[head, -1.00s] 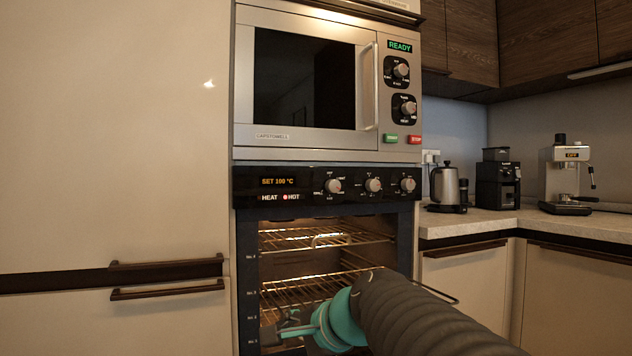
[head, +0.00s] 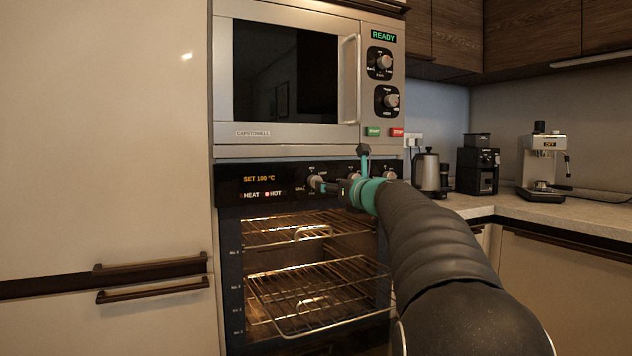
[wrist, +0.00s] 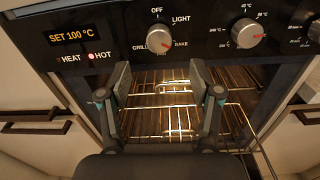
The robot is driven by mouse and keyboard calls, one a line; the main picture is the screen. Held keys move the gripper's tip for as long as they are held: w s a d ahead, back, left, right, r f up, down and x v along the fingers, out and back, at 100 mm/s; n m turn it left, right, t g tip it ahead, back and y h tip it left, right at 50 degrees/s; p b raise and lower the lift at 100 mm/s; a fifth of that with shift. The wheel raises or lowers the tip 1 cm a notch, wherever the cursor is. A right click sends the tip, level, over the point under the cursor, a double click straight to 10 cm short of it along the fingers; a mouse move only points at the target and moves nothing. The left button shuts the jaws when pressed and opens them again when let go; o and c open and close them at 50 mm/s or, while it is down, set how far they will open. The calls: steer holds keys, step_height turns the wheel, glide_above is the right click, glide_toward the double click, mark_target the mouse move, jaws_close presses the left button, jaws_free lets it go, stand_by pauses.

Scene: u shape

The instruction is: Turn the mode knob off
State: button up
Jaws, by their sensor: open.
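The mode knob (wrist: 160,40) is a silver knob on the black oven panel, with OFF above it, LIGHT upper right, BAKE lower right and GRILL lower left. Its grip appears angled toward BAKE, though the exact setting is hard to read. In the head view the knob (head: 315,181) sits left on the panel, partly beside my finger. My gripper (wrist: 160,68) is open and empty, its two fingers spread to either side just below the knob in the wrist view. In the head view my gripper (head: 343,168) is in front of the panel. No contact with the knob is clear.
The temperature knob (wrist: 247,35) is to the right of the mode knob. The display (wrist: 72,35) reads SET 100 °C, with a red HOT light. Lit oven racks (head: 318,285) show below. A microwave (head: 290,135) is above; a counter with appliances stands right.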

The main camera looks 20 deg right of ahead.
mark_target(314, 181)
steer(key=w+p, duration=0.1)
steer(key=w, duration=0.7)
steer(key=shift+w+a+p, duration=0.25)
steer(key=shift+p, duration=0.1)
steer(key=c, duration=1.1)
